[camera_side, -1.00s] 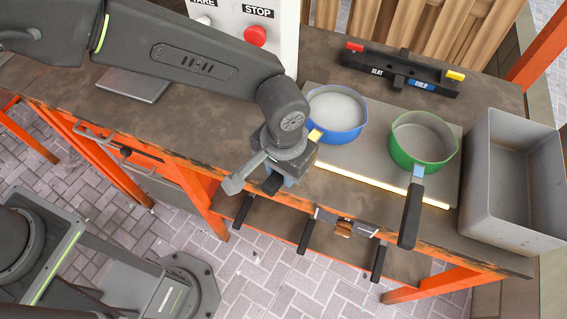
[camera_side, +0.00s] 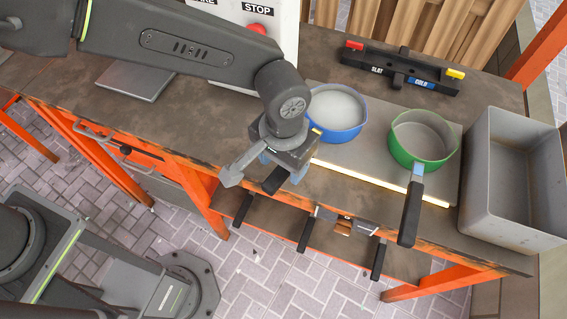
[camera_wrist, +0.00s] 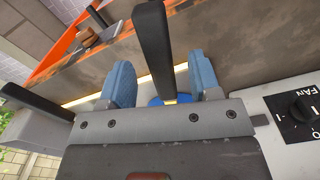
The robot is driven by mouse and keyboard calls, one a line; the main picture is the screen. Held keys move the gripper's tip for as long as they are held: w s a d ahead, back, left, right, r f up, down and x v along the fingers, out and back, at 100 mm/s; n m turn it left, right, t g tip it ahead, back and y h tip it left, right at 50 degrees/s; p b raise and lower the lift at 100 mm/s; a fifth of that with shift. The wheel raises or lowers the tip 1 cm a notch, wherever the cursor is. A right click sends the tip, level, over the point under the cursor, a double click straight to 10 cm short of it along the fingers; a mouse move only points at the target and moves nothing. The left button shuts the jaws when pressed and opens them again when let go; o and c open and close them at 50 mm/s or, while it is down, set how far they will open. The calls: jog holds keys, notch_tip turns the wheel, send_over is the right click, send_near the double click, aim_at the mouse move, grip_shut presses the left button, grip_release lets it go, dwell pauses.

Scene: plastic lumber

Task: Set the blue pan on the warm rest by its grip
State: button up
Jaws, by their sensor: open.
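The blue pan (camera_side: 337,132) sits at the left end of a grey plate, with pale contents or a pale inside. Its black grip (camera_side: 272,181) points toward the front of the bench, partly hidden under my gripper (camera_side: 282,167). In the wrist view the black grip (camera_wrist: 152,45) runs between the two blue fingers of my gripper (camera_wrist: 160,76), with a gap on each side. The fingers are open. A black rest (camera_side: 402,76) with a red end and a yellow end stands behind the pans. Its readable labels look like "SLAT" and "COLD"; I cannot make out one saying warm.
A green pan (camera_side: 422,150) stands right of the blue one, its handle overhanging the front edge. A grey bin (camera_side: 505,215) is at the right. A control box with a red STOP button (camera_side: 258,28) stands behind the arm. A bright strip (camera_side: 385,184) edges the grey plate (camera_side: 372,160).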

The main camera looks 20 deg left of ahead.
notch_tip(320, 180, up, 12)
jog(key=w+a+r+t, duration=0.1)
jog(key=w+a+r, duration=0.1)
jog(key=a+r, duration=0.5)
jog(key=s+a+r+n+t+h, duration=0.1)
jog(key=s+a+r+n+t, duration=0.15)
jog(key=a, duration=1.15)
jog(key=s+a+f+t+y, duration=0.1)
jog(key=s+a+f+t, duration=0.1)
jog(key=s+a, duration=0.8)
jog(key=a, duration=0.2)
jog(key=shift+s+a+f, duration=0.25)
jog(key=shift+a+f, duration=0.1)
jog(key=shift+f, duration=0.05)
jog(key=shift+n, duration=0.25)
